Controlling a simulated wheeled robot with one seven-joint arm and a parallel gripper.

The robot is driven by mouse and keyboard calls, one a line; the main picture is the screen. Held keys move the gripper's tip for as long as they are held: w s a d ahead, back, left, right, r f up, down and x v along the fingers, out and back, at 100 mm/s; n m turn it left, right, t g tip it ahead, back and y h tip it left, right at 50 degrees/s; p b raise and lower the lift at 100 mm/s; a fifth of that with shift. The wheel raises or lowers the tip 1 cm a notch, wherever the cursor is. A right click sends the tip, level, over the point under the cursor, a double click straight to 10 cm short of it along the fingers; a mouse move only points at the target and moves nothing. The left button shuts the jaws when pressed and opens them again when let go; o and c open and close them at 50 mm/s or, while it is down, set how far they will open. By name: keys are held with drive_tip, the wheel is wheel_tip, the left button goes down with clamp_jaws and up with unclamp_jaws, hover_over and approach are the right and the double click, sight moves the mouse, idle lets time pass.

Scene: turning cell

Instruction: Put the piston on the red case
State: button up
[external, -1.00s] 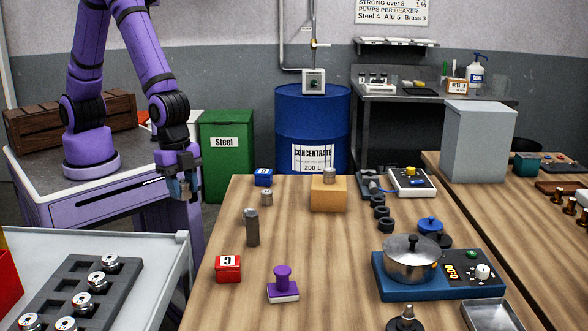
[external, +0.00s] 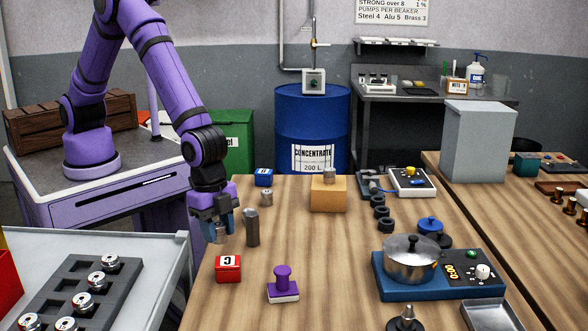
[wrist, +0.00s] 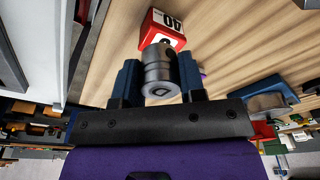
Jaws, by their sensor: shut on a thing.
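My gripper (external: 220,231) is shut on the piston (external: 217,234), a short grey metal cylinder, and holds it above the near left edge of the wooden table. In the wrist view the piston (wrist: 160,72) sits between the two blue fingers. The red case (external: 228,268) is a small red box with a white label marked with a dark character. It stands on the table just below and in front of my gripper in the external view. In the wrist view the red case (wrist: 160,31) is beyond the piston, apart from it and partly hidden by it.
A dark grey cylinder (external: 252,228) stands close to the right of my gripper. A purple-handled stamp (external: 282,284) is right of the red case. A blue case (external: 263,177) and a small metal part (external: 266,197) stand farther back. A grey tray of metal parts (external: 83,290) is at left.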

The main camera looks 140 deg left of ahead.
sight(229, 262)
drive_tip(key=shift+w+f, duration=0.15)
drive_tip(key=shift+w, duration=1.25)
drive_tip(key=shift+s+f, duration=0.1)
drive_tip(key=shift+f, duration=1.6)
drive_tip(key=shift+f, duration=0.1)
drive_tip(key=o, duration=1)
drive_tip(key=shift+c, duration=0.2)
drive_tip(key=r, duration=0.4)
drive_tip(key=s+r, duration=0.1)
drive_tip(key=r, duration=0.3)
drive_tip(key=s+r, duration=0.1)
drive_tip(key=r, duration=0.3)
